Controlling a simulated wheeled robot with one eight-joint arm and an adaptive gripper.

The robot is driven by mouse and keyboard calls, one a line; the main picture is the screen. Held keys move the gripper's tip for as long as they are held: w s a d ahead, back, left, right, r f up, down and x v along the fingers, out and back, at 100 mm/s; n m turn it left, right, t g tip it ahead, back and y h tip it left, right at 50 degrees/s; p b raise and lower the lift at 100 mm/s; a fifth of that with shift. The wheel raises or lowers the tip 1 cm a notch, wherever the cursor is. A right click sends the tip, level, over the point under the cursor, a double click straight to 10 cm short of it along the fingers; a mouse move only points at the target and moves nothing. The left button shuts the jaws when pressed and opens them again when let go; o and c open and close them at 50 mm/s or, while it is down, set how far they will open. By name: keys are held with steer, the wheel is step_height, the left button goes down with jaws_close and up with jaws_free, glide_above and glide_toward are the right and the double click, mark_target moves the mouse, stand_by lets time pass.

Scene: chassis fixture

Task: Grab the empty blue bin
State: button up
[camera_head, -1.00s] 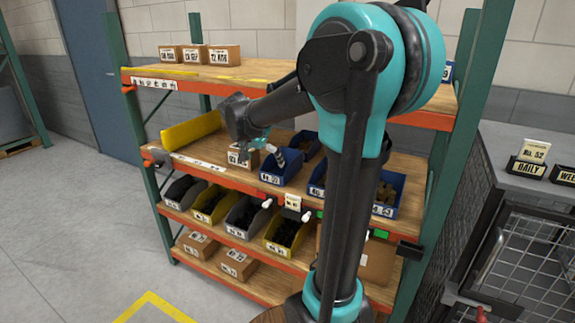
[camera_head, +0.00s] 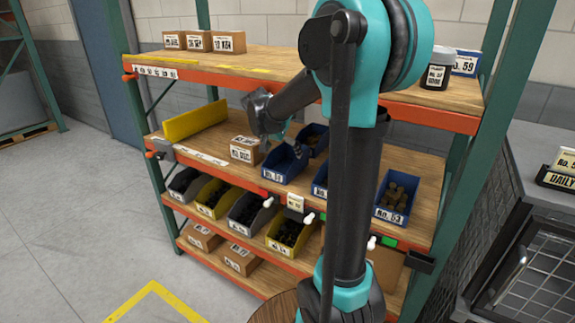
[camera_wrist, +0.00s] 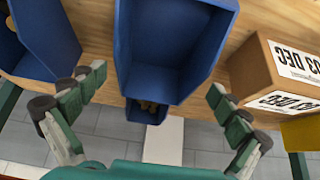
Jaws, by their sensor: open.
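A blue bin (camera_head: 284,166) stands on the middle wooden shelf, just right of a small cardboard box. In the wrist view the blue bin (camera_wrist: 170,45) is in the centre and its visible inside looks empty. My gripper (camera_wrist: 157,92) is open, with its fingers apart on either side of the bin's near end. I cannot tell whether they touch it. In the head view my gripper (camera_head: 284,143) hangs at the bin, partly hidden by my arm. Another blue bin (camera_wrist: 35,40) is at the left of the wrist view.
The cardboard box (camera_head: 245,150) sits close beside the bin. More blue bins stand behind (camera_head: 313,138) and to the right, one holding brown parts (camera_head: 397,197). A yellow panel (camera_head: 195,121) stands at left. The upper shelf (camera_head: 270,62) is above my gripper. Grey floor is open at left.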

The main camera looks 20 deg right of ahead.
mark_target(282, 165)
steer(key=shift+x, duration=3.45)
steer(key=shift+c, duration=0.5)
steer(key=c, duration=0.9)
steer(key=shift+r, duration=0.2)
